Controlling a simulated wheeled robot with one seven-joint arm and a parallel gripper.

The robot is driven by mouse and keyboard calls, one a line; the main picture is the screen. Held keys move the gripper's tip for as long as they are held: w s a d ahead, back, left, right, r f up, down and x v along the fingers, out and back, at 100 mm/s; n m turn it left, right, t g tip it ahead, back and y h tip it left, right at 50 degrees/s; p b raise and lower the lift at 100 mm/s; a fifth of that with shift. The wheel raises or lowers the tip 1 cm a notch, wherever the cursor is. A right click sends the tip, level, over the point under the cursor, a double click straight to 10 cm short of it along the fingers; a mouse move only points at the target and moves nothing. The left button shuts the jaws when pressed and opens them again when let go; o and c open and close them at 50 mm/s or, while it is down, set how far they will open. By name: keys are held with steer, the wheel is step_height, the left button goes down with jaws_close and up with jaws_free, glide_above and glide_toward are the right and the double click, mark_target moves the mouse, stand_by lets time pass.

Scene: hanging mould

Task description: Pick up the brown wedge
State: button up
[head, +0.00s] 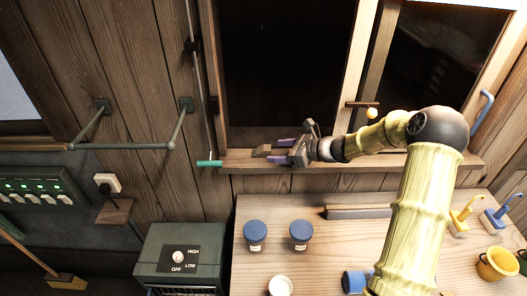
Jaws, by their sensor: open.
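The brown wedge (262,151) is a small block lying on the wooden window sill at the lower left of the dark opening. My gripper (276,150) reaches in from the right along the sill. Its two purple fingers are apart, with the wedge just left of their tips. I cannot tell whether the wedge's right end lies between the fingertips. Nothing shows held in the jaws.
The sill (240,163) is narrow. A rod with a teal handle (208,163) hangs just left of the wedge. Below, the wooden table (330,255) bears two blue-lidded jars (255,232), a grey-brown bar (360,212) and a yellow bucket (496,263). A heater box (180,258) stands left.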

mark_target(268, 149)
steer(key=p+x, duration=0.1)
steer(key=x, duration=0.1)
steer(key=p+x, duration=0.2)
steer(key=shift+w+a+r, duration=0.1)
steer(key=shift+w+a, duration=0.15)
steer(key=shift+a, duration=0.1)
steer(key=shift+w+a+f, duration=0.15)
steer(key=shift+f, duration=0.05)
steer(key=c, duration=1.3)
